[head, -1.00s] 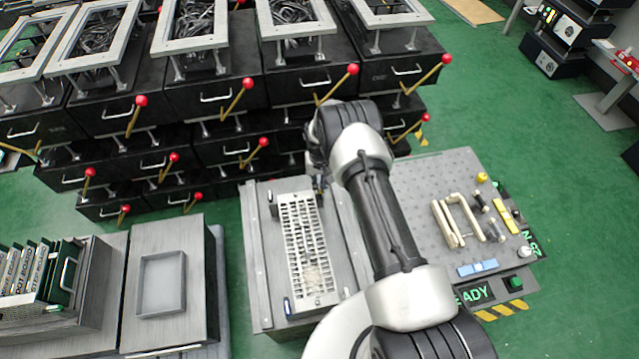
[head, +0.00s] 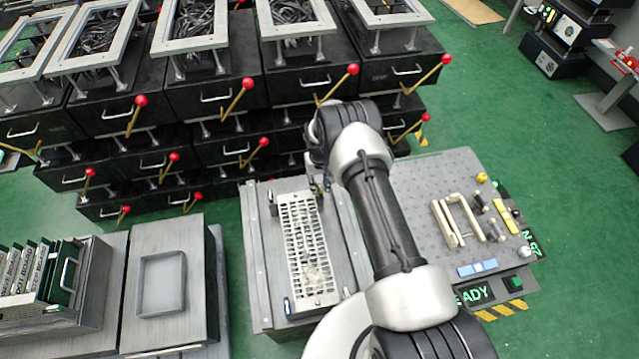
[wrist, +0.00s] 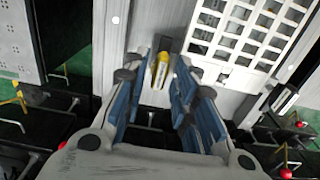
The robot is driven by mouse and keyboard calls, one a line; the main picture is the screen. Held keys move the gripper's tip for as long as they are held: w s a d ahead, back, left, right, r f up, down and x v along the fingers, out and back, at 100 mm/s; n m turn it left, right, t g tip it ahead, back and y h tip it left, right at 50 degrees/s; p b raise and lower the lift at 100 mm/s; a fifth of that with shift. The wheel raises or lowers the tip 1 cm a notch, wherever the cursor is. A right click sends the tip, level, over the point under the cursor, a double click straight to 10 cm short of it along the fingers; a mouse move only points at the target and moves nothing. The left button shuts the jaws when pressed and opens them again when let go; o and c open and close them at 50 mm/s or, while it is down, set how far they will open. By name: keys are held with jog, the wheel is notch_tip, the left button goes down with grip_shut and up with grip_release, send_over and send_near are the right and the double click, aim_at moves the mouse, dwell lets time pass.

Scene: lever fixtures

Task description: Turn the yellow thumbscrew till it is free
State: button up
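The yellow thumbscrew (wrist: 160,70) stands on the grey metal face beside the white slotted grille (wrist: 245,40) in the wrist view. My gripper (wrist: 165,64) reaches toward it with blue-padded fingers apart, one on each side. Narrow gaps seem to show between pads and screw; light contact cannot be ruled out. In the head view my gripper (head: 322,183) is at the upper right edge of the grille (head: 303,240), low over the grey fixture (head: 262,300). My arm hides part of that area, and the thumbscrew is hardly visible there.
Black drawer boxes with red-knobbed levers (head: 247,84) stand close behind the fixture. A perforated plate (head: 420,190) with a beige handle (head: 445,222), a yellow knob (head: 481,177) and blue blocks (head: 477,268) lies right of my arm. A grey tray (head: 162,284) is at left.

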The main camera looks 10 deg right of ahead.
jog(key=shift+o, duration=0.2)
notch_tip(320, 180, up, 12)
dwell(0.6)
dwell(0.3)
notch_tip(320, 180, up, 16)
jog(key=t, duration=0.1)
send_over(319, 186)
jog(key=s, duration=0.2)
jog(key=s+r+t, duration=0.1)
jog(key=s+r, duration=0.7)
jog(key=r, duration=0.5)
jog(key=s+r+t, duration=0.1)
jog(key=s+r, duration=0.8)
jog(key=s, duration=0.4)
jog(key=s+t, duration=0.1)
jog(key=s, duration=1.3)
jog(key=shift+d+f+t, duration=0.3)
jog(key=shift+d, duration=0.05)
